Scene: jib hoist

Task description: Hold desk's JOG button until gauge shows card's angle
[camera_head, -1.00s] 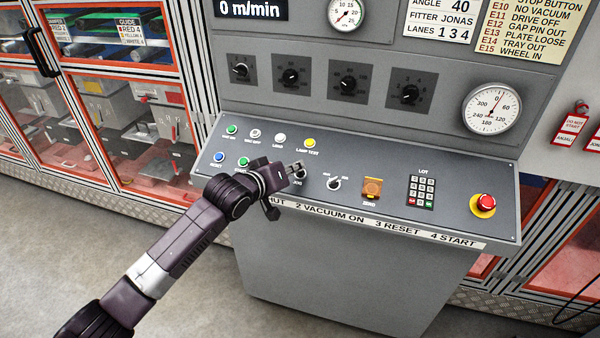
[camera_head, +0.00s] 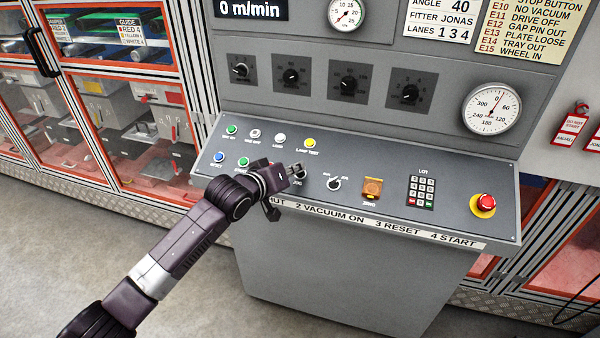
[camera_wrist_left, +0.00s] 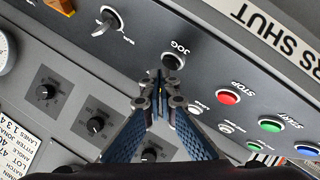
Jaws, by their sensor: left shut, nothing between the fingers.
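The black JOG button (camera_wrist_left: 172,62) on the desk (camera_head: 455,215) shows in the left wrist view just beyond my left fingertips. My left gripper (camera_head: 300,171) is shut and empty, over the JOG spot in the head view, where it hides much of the button. In the left wrist view its fingertips (camera_wrist_left: 159,80) meet close beside the button; I cannot tell whether they touch it. The round angle gauge (camera_head: 491,108) has 0 at the top, and its needle points up, slightly right; the exact reading is too small. The card (camera_head: 443,17) reads ANGLE 40. My right gripper is not in view.
A rotary switch (camera_head: 334,183) and an amber ZERO button (camera_head: 372,188) lie right of JOG. A red STOP button (camera_wrist_left: 229,98) and a green START button (camera_wrist_left: 270,124) sit near my fingers. A keypad (camera_head: 421,191) and red mushroom button (camera_head: 483,205) are farther right.

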